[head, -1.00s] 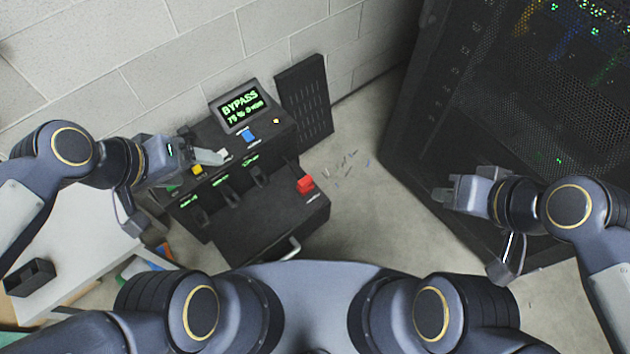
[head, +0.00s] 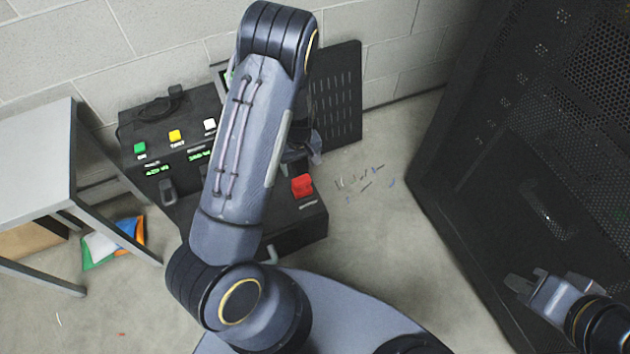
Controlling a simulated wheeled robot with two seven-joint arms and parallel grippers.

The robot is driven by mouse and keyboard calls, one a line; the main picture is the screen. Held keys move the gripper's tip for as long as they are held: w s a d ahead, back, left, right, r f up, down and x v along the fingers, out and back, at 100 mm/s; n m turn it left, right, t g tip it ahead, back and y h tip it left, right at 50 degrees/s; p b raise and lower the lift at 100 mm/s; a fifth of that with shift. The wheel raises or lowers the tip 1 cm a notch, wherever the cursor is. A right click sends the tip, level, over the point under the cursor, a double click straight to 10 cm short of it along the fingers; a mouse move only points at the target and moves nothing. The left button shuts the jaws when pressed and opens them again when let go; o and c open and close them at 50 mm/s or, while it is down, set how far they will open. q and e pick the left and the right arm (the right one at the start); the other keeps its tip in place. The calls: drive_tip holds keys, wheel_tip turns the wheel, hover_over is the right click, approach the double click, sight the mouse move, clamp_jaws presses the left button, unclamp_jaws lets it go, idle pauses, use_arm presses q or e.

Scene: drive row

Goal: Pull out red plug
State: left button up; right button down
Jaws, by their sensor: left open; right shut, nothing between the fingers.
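The red plug (head: 301,186) is a small red block on the lower right top of the black power unit (head: 290,222). My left arm crosses in front of the unit and hides its middle. Only a small part of my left gripper (head: 312,156) shows past the arm, just above the red plug in the picture. Its fingers are mostly hidden, and I cannot tell if they touch the plug. My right gripper (head: 522,288) is shut and empty at the lower right, in front of the dark rack.
Green (head: 140,148), yellow (head: 175,136) and white (head: 209,125) buttons line the unit's upper part. A dark slotted panel (head: 340,95) leans on the wall. The rack (head: 480,180) fills the right. A grey table (head: 40,160) stands left. Small bits (head: 360,180) lie on the floor.

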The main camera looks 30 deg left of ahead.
sight(301, 180)
use_arm(q)
wheel_tip(301, 180, down, 8)
drive_tip(key=b, duration=0.2)
drive_tip(key=shift+r+b, duration=0.2)
drive_tip(key=shift+b, duration=0.1)
drive_tip(key=c, duration=1.3)
wheel_tip(301, 180, up, 4)
drive_tip(key=p, duration=0.3)
drive_tip(key=shift+f, duration=0.15)
drive_tip(key=shift+c, duration=0.5)
drive_tip(key=shift+f, duration=0.15)
drive_tip(key=o, duration=1.4)
